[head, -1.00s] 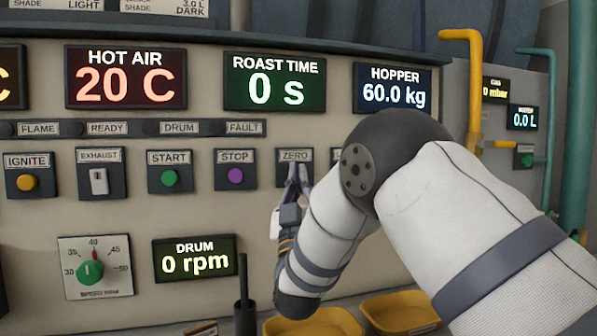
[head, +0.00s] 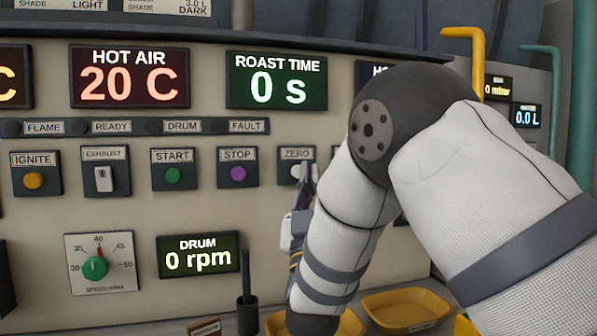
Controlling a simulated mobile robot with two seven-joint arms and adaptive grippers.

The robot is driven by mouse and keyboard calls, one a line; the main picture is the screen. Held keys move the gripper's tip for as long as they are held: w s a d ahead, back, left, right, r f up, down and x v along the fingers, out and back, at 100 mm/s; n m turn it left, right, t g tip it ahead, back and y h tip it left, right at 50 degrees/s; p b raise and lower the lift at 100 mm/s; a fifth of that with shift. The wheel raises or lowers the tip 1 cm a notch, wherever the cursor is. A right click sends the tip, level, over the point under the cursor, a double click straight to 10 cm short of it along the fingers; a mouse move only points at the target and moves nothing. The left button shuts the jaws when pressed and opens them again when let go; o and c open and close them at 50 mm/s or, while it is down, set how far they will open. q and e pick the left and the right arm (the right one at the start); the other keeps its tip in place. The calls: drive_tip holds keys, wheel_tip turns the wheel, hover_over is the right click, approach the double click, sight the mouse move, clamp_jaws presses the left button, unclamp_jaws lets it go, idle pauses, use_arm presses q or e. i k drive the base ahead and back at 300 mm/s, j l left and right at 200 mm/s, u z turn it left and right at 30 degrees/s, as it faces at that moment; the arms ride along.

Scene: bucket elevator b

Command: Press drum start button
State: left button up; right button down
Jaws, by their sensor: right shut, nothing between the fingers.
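The green START button (head: 173,176) sits on a dark plate on the panel, between the EXHAUST switch (head: 99,179) and the purple STOP button (head: 237,174). The drum display (head: 198,259) below reads 0 rpm, and the DRUM lamp label (head: 182,127) is above it. My right gripper (head: 306,170) is shut and empty, in front of the ZERO button (head: 297,170), to the right of START and STOP. I cannot tell whether its fingertips touch the panel. My right arm hides part of the panel and most of the hopper display. My left gripper is not in view.
An orange IGNITE button (head: 33,180) is at the left. A speed knob (head: 95,267) is below. Yellow trays (head: 405,309) and a dark upright holder (head: 247,312) stand on the ledge below the panel. Yellow and green pipes are at the right.

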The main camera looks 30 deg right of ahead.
sight(173, 175)
drive_tip(key=k+j, duration=0.15)
drive_tip(key=k, duration=0.35)
drive_tip(key=k+j, duration=0.2)
drive_tip(key=k, duration=0.25)
